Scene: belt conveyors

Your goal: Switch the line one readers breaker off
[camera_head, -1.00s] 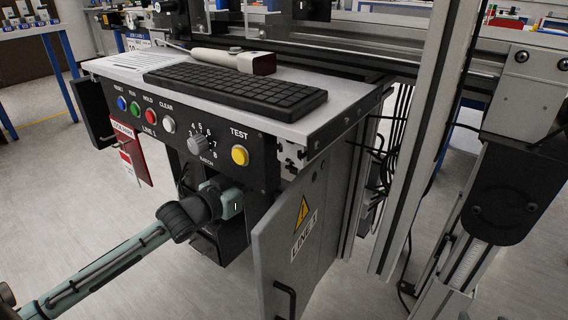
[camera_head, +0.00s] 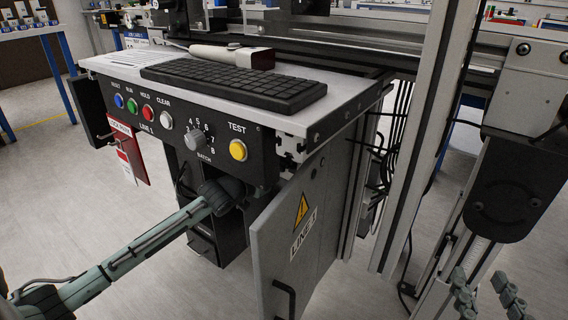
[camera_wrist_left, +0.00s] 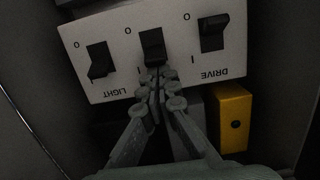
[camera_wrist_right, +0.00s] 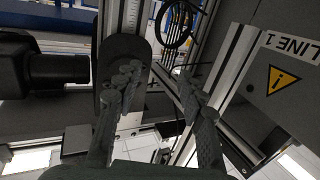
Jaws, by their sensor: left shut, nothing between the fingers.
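In the left wrist view a white breaker panel (camera_wrist_left: 82,36) appears upside down with several black switches. The left switch (camera_wrist_left: 99,62) is labelled LIGHT and the right one (camera_wrist_left: 213,33) DRIVE. The middle switch (camera_wrist_left: 152,46) has its name hidden behind my fingers. My left gripper (camera_wrist_left: 157,78) is shut and empty, its tips at the lower end of the middle switch; contact is unclear. In the head view its hand is hidden inside the cabinet under the console (camera_head: 215,165). My right gripper (camera_wrist_right: 157,84) is open and empty, also at the lower right of the head view (camera_head: 487,292).
The open LINE 1 door (camera_head: 285,245) stands right of my left arm. A yellow block (camera_wrist_left: 234,120) sits below the panel in the left wrist view. A red tag (camera_head: 128,150) hangs at the console's left. A grey upright post (camera_head: 415,140) stands right of the door.

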